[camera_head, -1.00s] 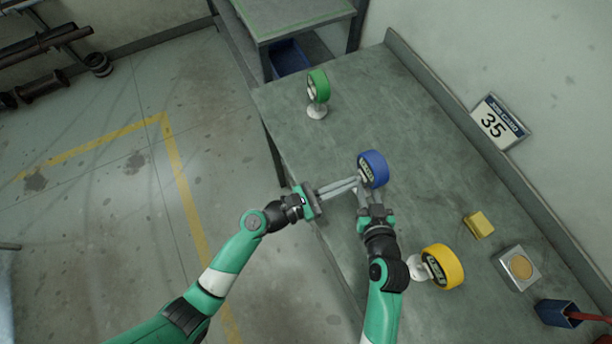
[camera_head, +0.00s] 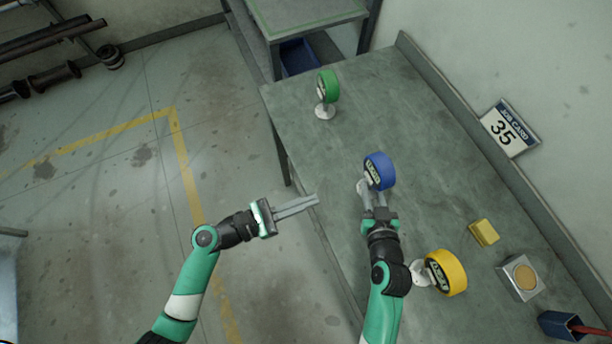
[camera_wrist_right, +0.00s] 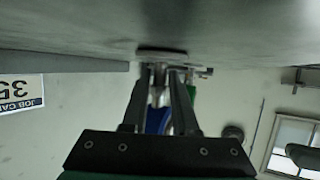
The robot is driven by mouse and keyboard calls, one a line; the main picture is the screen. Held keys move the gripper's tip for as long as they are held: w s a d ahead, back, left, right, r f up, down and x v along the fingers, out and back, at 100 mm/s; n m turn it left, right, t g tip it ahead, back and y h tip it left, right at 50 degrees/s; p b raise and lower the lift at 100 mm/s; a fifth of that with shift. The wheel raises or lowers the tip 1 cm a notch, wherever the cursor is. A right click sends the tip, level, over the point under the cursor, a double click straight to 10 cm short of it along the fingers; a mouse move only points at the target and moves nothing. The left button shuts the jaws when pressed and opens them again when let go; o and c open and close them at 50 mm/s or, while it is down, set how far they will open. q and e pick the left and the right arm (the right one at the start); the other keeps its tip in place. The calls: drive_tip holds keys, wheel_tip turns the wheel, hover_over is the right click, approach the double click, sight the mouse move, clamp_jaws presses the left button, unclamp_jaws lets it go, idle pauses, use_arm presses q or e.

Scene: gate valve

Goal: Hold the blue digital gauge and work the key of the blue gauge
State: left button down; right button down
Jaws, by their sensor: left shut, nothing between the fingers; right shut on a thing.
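The blue digital gauge (camera_head: 380,170) stands on the bench, its display facing down-left in the head view. My right gripper (camera_head: 372,194) is shut on the blue gauge at its lower part, near its pale base. In the right wrist view the fingers (camera_wrist_right: 160,100) close on it, and part of the blue body (camera_wrist_right: 157,122) shows between and behind them. My left gripper (camera_head: 318,199) is shut and empty, left of the blue gauge and apart from it, by the bench's left edge. The key on the gauge face is too small to make out.
A green gauge (camera_head: 328,86) stands farther back on the bench and a yellow gauge (camera_head: 446,272) nearer, right of my right arm. A yellow block (camera_head: 484,232), a square plate with a round tan top (camera_head: 520,277) and a blue holder (camera_head: 562,325) lie to the right.

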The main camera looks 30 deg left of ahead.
drive_tip(key=c, duration=0.6)
unclamp_jaws()
